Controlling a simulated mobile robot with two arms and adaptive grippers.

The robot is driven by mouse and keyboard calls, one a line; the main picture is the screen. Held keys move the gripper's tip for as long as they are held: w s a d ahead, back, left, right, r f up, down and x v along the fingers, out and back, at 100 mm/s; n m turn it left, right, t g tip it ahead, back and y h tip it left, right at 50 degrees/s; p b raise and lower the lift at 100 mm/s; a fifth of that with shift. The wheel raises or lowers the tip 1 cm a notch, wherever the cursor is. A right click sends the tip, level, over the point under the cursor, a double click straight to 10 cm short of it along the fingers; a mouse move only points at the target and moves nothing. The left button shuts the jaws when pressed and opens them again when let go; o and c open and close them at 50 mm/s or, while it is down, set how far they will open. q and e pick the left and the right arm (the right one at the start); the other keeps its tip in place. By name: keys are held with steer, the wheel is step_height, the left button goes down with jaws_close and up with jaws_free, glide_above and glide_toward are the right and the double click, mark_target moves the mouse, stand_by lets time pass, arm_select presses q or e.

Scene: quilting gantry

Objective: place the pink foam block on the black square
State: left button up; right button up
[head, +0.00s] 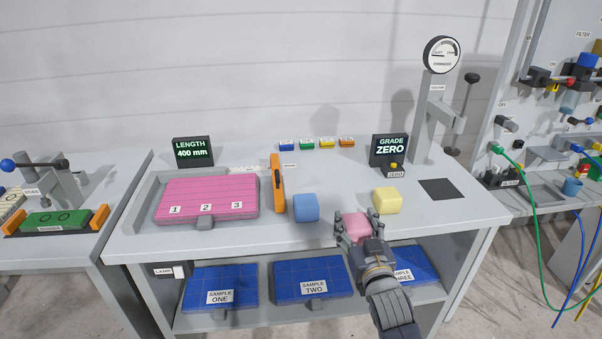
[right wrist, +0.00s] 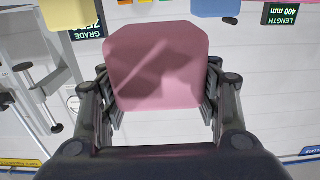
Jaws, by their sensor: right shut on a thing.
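The pink foam block (head: 354,226) is between the fingers of my right gripper (head: 356,217), which is shut on it. In the head view they are at the front edge of the table, right of the blue block. In the right wrist view the pink block (right wrist: 156,66) fills the space between the fingers. The black square (head: 441,189) lies flat on the table top to the right, below the gauge stand, and is bare. My left gripper is not in view.
A blue block (head: 306,207) and a yellow block (head: 386,200) stand on the table on either side of the held block. A pink quilted mat (head: 207,197) lies left, beside an orange-handled tool (head: 277,185). The tester stand (head: 432,120) rises behind the black square.

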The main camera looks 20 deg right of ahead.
steer(key=shift+s+a, duration=0.3)
steer(key=shift+a, duration=0.1)
steer(key=s+a+r+n+y, duration=0.2)
steer(key=s+a+r+y, duration=0.15)
steer(key=s+a, duration=0.9)
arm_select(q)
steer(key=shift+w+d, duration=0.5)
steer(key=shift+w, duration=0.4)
arm_select(e)
steer(key=s+f, duration=0.3)
steer(key=s, duration=0.5)
steer(key=shift+a, duration=0.2)
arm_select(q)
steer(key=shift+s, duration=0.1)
arm_select(e)
steer(key=shift+w, duration=0.1)
